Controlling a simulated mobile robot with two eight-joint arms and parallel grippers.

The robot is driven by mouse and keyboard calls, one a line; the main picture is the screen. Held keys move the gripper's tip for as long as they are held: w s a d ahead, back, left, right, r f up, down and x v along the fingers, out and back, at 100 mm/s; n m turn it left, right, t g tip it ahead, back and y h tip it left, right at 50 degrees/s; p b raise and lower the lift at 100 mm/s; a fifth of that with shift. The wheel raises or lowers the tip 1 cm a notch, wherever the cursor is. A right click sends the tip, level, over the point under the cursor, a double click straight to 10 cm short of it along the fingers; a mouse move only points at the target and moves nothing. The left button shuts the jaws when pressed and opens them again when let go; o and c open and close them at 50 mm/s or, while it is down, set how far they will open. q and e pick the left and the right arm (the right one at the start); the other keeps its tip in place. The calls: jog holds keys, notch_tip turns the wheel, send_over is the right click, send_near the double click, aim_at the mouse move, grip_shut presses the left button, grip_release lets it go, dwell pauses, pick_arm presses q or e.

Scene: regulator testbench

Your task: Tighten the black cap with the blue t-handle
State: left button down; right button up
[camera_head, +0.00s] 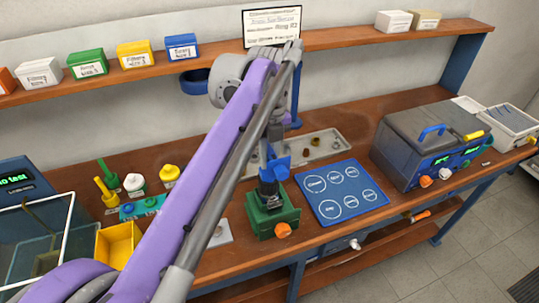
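The blue t-handle (278,166) stands above the green fixture (262,222), partly covered by my arm. A dark part, which looks like the black cap (268,190), shows directly below the handle and above the fixture. They appear to be in line, but I cannot tell how they are seated. My purple and grey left arm crosses the view from the lower left and bends near the sign. Its far end comes down behind the links, above the t-handle. The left gripper's fingers are hidden, so their grip cannot be seen. My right gripper is out of view.
A blue mat (343,209) with white circles lies right of the fixture. A grey tray (335,141) with small parts lies behind. A grey tester (425,148) stands at right. Colored tools, a yellow bin (117,243) and a clear-sided box (35,245) are at left. A shelf (350,38) runs along the wall.

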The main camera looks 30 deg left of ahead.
pick_arm(q)
jog(key=shift+m, duration=0.4)
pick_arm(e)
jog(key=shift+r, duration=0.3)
pick_arm(q)
jog(key=shift+m+p, duration=0.4)
jog(key=shift+m, duration=0.2)
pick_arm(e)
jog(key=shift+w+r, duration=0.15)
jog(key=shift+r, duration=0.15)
pick_arm(q)
jog(key=shift+s, duration=0.1)
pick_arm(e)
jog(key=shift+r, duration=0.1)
pick_arm(q)
jog(key=shift+a+m+p, duration=0.1)
jog(key=shift+m+p, duration=0.25)
jog(key=shift+m, duration=0.55)
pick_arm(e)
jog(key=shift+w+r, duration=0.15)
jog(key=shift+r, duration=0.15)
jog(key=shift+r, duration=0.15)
pick_arm(q)
jog(key=shift+m, duration=0.8)
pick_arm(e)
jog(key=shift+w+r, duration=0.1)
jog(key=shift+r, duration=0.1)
